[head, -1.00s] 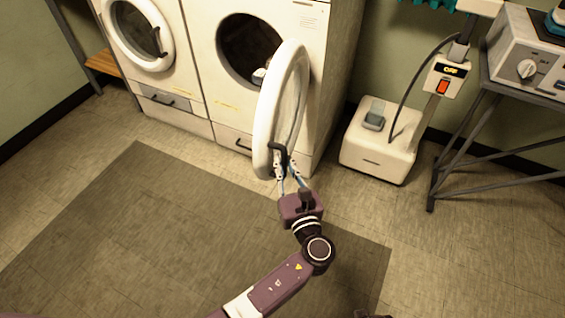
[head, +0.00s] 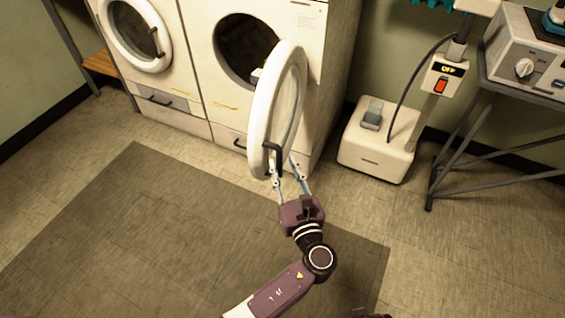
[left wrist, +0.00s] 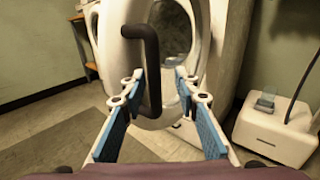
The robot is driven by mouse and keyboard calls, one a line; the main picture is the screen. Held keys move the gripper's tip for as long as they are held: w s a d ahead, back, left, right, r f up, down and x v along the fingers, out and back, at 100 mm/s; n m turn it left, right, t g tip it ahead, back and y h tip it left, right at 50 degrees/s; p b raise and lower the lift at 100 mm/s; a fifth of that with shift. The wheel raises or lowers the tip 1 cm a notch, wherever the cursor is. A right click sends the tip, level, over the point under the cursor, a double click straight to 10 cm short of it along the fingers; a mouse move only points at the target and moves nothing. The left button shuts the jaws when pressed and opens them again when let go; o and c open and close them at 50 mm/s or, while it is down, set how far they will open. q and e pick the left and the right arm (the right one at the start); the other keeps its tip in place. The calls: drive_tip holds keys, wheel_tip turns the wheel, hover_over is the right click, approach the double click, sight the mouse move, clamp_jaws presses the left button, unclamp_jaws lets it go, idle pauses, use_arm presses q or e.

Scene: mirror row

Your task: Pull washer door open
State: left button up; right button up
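The round white washer door (head: 258,118) stands wide open, swung out to the front of the right-hand white machine (head: 307,62). Its black handle (head: 272,160) is on the door's lower front part in the head view, and it also shows upright in the left wrist view (left wrist: 155,72). My left gripper (head: 285,171) is open just in front of the handle. In the left wrist view its blue-padded fingers are wide apart, with the handle between them, closer to the left finger. I cannot tell whether that finger touches it.
A second machine with its round door shut (head: 137,35) stands to the left. A white floor unit (head: 375,150) with a cable and a metal-legged stand (head: 470,140) are on the right. The dark mat (head: 120,235) in front is clear.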

use_arm(q)
drive_tip(key=v, duration=1)
drive_tip(key=shift+s, duration=0.1)
